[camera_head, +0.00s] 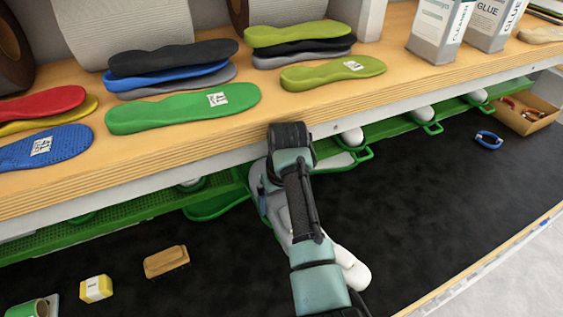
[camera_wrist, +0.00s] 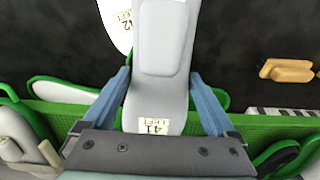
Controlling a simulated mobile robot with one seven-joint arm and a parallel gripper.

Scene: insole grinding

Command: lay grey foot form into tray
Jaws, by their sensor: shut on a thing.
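The grey foot form (camera_wrist: 165,50), labelled "41 LEFT", lies lengthwise between the two blue fingers of my gripper (camera_wrist: 160,88) in the wrist view. The gripper is shut on its sides. In the head view part of the grey form (camera_head: 284,228) shows beside my arm, which hides the rest of it and most of the gripper. Green trays line the rack under the shelf; an empty-looking green tray (camera_head: 215,206) is left of the form. The form overlaps the rack edge in the wrist view; whether it touches a tray I cannot tell.
A white form (camera_head: 352,270), labelled "42 LEFT" in the wrist view (camera_wrist: 116,22), lies close beside the grey one. The shelf edge (camera_head: 180,163) overhangs the rack. A wooden brush (camera_head: 166,262) and yellow block (camera_head: 96,289) lie on the black mat, mostly clear at right.

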